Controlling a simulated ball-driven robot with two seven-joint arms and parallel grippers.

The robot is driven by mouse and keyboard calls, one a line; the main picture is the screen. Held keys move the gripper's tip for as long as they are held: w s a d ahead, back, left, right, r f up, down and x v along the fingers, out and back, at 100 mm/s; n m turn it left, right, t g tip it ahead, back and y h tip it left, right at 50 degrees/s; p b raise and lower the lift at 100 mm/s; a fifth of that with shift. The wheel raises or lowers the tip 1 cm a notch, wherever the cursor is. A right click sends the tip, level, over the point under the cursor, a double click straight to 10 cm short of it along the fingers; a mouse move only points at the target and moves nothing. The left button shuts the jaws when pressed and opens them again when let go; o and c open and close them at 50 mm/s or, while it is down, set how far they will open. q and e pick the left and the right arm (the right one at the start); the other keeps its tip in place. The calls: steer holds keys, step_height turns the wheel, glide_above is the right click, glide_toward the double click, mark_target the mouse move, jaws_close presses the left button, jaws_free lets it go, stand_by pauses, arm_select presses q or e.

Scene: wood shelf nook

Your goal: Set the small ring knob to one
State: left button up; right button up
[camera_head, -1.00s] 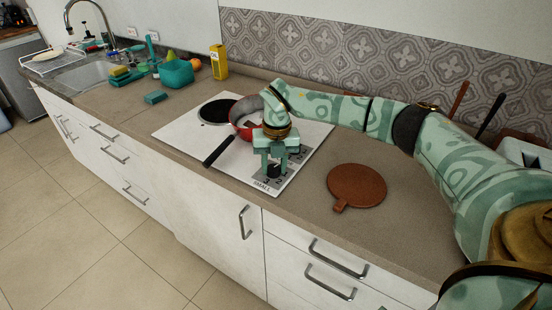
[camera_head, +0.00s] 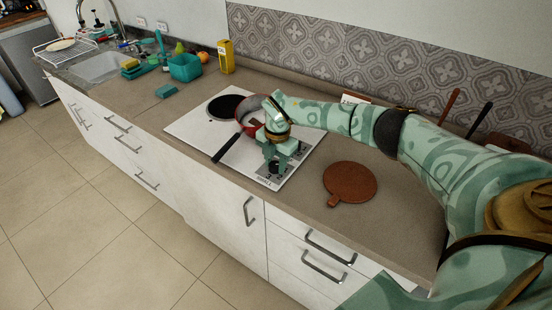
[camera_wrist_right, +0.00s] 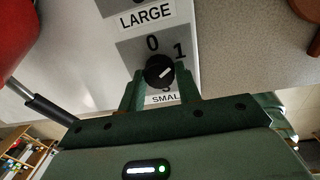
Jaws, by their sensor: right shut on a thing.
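The small ring knob (camera_wrist_right: 158,68) is a round black knob on a grey dial panel (camera_wrist_right: 128,54) marked 0 and 1, above the partly covered SMALL label (camera_wrist_right: 166,98). Its white pointer mark slants to the upper right, roughly toward the 1. My right gripper (camera_wrist_right: 160,84) has its two green fingers on either side of the knob and is shut on it. In the head view the right gripper (camera_head: 276,164) is at the front right corner of the white cooktop (camera_head: 192,130), and partly hides the knob. My left gripper is not in view.
A red pan (camera_head: 244,106) with a black handle stands on the cooktop, just left of my right gripper. A round brown board (camera_head: 350,182) lies on the counter to the right. The LARGE label (camera_wrist_right: 146,17) is on the panel above the dial.

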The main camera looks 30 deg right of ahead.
mark_target(277, 166)
stand_by(0.3)
steer(key=o, duration=1)
steer(key=shift+c, duration=0.2)
step_height(277, 166, up, 16)
steer(key=p, duration=0.3)
steer(key=shift+s+d+r, duration=0.15)
steer(key=shift+s+d, duration=0.05)
steer(key=shift+s, duration=0.25)
steer(key=shift+a, duration=0.1)
